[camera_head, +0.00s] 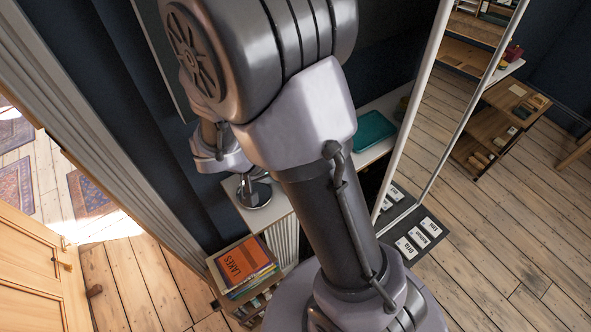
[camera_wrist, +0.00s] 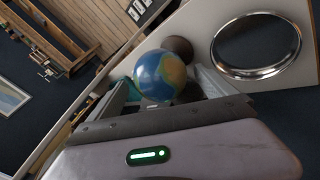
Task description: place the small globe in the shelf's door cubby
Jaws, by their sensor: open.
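The small globe (camera_wrist: 160,75), blue with green and tan patches, shows in the wrist view between the two fingers of my gripper (camera_wrist: 165,86). The fingers are apart, one on each side of it; I cannot tell whether either touches it. A dark brown round thing (camera_wrist: 178,46) is just behind the globe. In the head view my arm hides the gripper's fingers and the globe. No door cubby can be made out for certain in either view.
A shiny metal ring (camera_wrist: 256,46) is close to the gripper's right. Books topped by an orange one (camera_head: 243,262) lie front left. Plank floor (camera_head: 500,220) is open on the right.

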